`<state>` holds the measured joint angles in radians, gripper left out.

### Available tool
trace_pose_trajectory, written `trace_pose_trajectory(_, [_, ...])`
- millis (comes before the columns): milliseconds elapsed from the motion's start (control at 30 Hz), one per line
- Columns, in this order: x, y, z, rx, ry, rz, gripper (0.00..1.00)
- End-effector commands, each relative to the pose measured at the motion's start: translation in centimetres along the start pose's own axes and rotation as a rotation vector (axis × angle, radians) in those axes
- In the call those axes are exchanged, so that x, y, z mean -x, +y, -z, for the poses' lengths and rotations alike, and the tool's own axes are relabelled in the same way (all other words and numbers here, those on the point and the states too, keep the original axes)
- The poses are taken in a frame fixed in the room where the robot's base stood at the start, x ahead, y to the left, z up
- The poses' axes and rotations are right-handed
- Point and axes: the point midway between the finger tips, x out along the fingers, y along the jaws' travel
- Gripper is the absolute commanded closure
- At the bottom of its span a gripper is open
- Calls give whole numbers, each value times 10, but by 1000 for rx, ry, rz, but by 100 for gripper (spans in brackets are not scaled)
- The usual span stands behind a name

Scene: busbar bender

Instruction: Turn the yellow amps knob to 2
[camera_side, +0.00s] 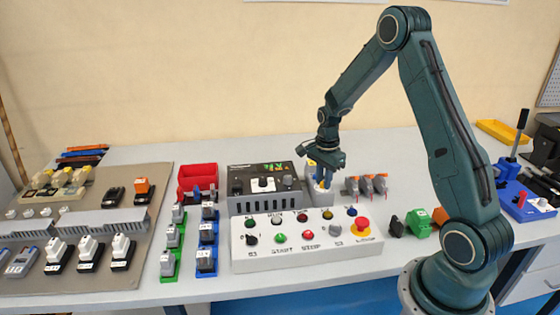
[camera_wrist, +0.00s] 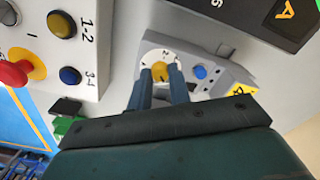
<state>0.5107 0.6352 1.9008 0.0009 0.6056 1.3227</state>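The yellow amps knob (camera_wrist: 160,72) sits on a round white dial (camera_wrist: 152,53) in the wrist view, on a grey unit (camera_wrist: 215,72). A numeral 2 shows on the dial at the upper right of the knob. My gripper (camera_wrist: 161,75) has its two fingertips on either side of the knob, and the knob fills most of the gap between them. I cannot tell whether the fingers press on it. The fingers hide part of the dial. In the side view my gripper (camera_side: 323,182) points down at the grey unit, and the knob is mostly hidden there.
A blue button (camera_wrist: 200,72) is beside the dial. A white control box (camera_side: 305,248) with several buttons and a red emergency stop (camera_side: 361,224) stands in front. A dark-topped box (camera_side: 265,185) is at the left, and grey-orange parts (camera_side: 366,185) are at the right.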

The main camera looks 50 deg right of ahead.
Motion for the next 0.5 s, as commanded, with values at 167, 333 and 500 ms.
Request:
trace_pose_trajectory(167, [0, 0, 0, 0, 0, 0, 100])
trace_pose_trajectory(333, [0, 0, 0, 8, 0, 0, 100])
trace_pose_trajectory(500, [0, 0, 0, 44, 0, 0, 100])
